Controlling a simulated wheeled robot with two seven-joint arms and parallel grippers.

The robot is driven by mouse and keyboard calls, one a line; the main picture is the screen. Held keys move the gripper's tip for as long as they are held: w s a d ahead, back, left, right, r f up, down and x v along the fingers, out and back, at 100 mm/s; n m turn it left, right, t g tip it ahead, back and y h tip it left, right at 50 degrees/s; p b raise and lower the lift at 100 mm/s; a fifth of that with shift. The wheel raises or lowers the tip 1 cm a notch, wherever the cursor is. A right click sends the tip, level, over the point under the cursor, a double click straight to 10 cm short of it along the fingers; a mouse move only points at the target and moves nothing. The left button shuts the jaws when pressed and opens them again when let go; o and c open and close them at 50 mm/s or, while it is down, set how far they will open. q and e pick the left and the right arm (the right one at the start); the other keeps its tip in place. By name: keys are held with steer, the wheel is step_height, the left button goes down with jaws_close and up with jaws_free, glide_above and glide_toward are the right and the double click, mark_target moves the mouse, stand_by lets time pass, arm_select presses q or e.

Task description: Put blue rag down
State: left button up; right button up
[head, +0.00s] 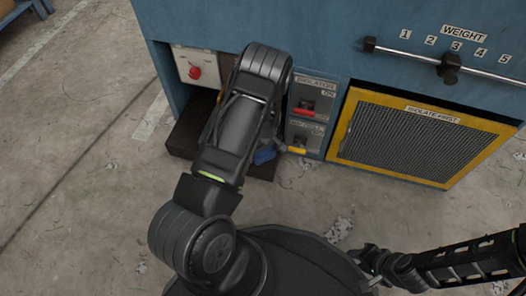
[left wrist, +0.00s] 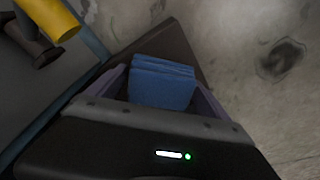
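The blue rag (left wrist: 162,82) is a folded stack between the two fingers of my left gripper (left wrist: 160,84) in the left wrist view. The fingers lie against its sides, so the gripper looks shut on it. In the head view a small piece of the rag (head: 265,156) shows beside my left forearm, which hides the rest and most of the gripper. Behind the rag is a low dark brown block (head: 186,140) on the floor; whether the rag touches it I cannot tell. My right gripper (head: 372,262) is at the lower right, too dark and small to read.
A blue machine (head: 340,40) stands ahead, with a red knob (head: 195,72), switch panels (head: 306,108), a yellow-framed grille (head: 405,138) and a weight slider (head: 450,66). The concrete floor (head: 80,190) at the left is clear apart from scraps.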

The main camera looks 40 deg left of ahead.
mark_target(265, 153)
arm_select(q)
steer(key=shift+o, duration=0.7)
steer(key=shift+r+p, duration=0.4)
steer(key=shift+r, duration=0.1)
step_height(265, 153, up, 11)
steer(key=d+p, duration=0.1)
steer(key=p, duration=0.4)
steer(key=shift+s+d, duration=0.15)
steer(key=shift+s, duration=0.2)
steer(key=shift+r, duration=0.1)
